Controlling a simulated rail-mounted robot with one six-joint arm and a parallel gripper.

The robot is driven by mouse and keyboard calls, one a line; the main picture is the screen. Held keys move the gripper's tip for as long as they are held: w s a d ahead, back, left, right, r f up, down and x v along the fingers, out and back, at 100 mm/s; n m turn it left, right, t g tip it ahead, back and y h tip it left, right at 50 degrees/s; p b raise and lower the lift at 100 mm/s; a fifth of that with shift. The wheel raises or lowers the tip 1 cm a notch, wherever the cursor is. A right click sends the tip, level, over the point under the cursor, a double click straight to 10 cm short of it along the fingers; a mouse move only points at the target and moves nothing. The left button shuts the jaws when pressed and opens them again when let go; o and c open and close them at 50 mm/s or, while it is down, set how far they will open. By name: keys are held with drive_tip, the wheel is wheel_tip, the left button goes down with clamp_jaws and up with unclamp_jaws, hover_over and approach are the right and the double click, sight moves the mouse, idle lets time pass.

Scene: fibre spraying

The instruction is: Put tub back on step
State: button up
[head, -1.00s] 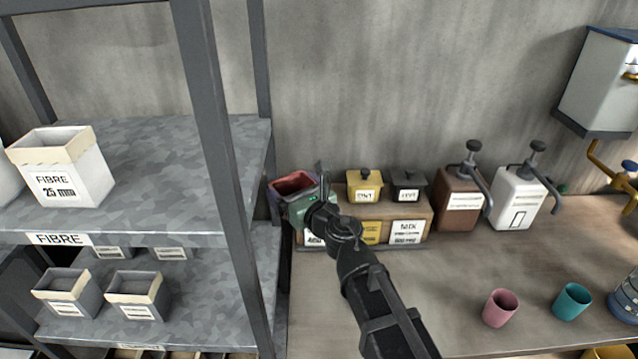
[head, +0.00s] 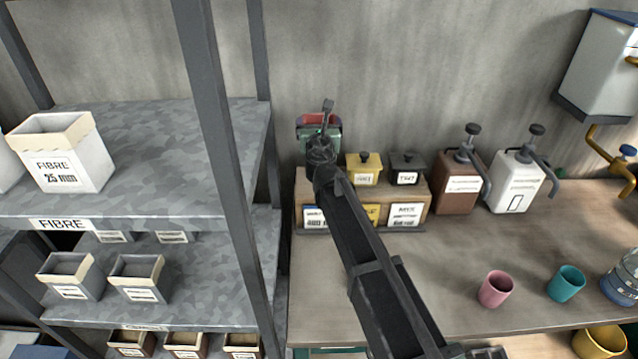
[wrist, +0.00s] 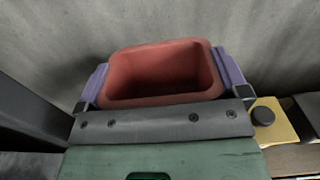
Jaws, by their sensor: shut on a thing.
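My gripper (head: 319,134) is shut on the red tub. In the wrist view the tub (wrist: 160,73) looks empty and upright, with a purple jaw of my gripper (wrist: 164,78) on each side.
A yellow lidded tub (head: 364,168) and a dark lidded tub (head: 407,167) stand on the step to the right. A grey shelf post (head: 226,170) stands to the left, and the concrete wall is close behind. Brown (head: 458,184) and white (head: 517,182) pump containers stand further right.

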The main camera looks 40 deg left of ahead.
wheel_tip(320, 180, down, 14)
drive_tip(key=b, duration=1.1)
drive_tip(key=shift+f, duration=0.15)
drive_tip(key=shift+r, duration=0.3)
drive_tip(key=shift+f+b, duration=0.3)
drive_tip(key=o, duration=0.6)
drive_tip(key=shift+r, duration=0.1)
drive_tip(key=shift+o, duration=0.2)
drive_tip(key=shift+r+p, duration=0.25)
drive_tip(key=shift+p, duration=0.1)
drive_tip(key=v, duration=1.2)
